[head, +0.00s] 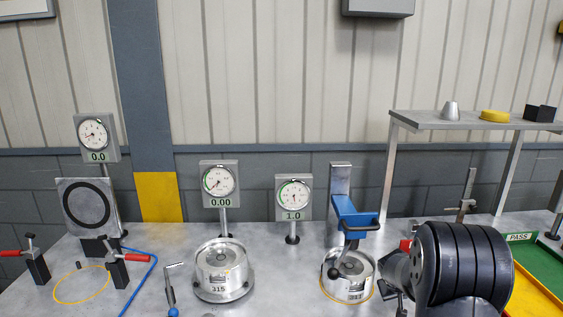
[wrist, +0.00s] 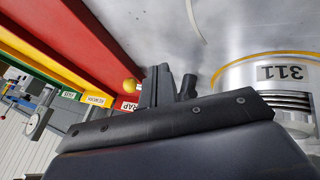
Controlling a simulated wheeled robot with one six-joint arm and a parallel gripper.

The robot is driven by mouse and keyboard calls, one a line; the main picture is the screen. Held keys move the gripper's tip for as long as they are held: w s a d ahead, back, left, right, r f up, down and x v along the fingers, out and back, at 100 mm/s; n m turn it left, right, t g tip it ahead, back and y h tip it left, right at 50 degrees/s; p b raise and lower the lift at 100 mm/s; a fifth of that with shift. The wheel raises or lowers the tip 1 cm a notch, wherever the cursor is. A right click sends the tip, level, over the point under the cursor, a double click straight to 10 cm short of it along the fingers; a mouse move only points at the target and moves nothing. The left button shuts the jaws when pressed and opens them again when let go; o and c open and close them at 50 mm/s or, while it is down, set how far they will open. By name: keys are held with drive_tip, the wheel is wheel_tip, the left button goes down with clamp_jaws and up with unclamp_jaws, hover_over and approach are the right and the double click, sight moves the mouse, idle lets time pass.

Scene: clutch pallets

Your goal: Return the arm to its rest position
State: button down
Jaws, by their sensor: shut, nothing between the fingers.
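My arm shows as a thick black ribbed part (head: 465,265) at the right of the head view, above the bench. My gripper (wrist: 162,72) shows in the wrist view as dark fingers close together, shut and empty. In that view a silver round clutch part labelled 311 (wrist: 265,72), with a yellow ring, is close to the right of the fingers and apart from them. In the head view a silver clutch part with a yellow ring at its base (head: 347,285) sits under a blue-armed press (head: 355,218); its label is too small to read surely.
Another clutch part labelled 315 (head: 220,270) stands left of the press. Dial gauges (head: 219,180) and small red-handled clamps (head: 38,268) stand further left. A green PASS tray (head: 545,258) lies behind my arm; red SCRAP tray walls (wrist: 75,45) are near the gripper. A raised shelf (head: 465,122) is at back right.

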drive_tip(key=a+m+g+h, duration=0.1)
drive_tip(key=a+m, duration=0.1)
drive_tip(key=a, duration=0.1)
drive_tip(key=shift+w+m, duration=0.1)
drive_tip(key=shift+m, duration=0.3)
drive_tip(key=b+v, duration=0.2)
drive_tip(key=v, duration=0.8)
drive_tip(key=shift+w, duration=0.15)
drive_tip(key=shift+r, duration=0.1)
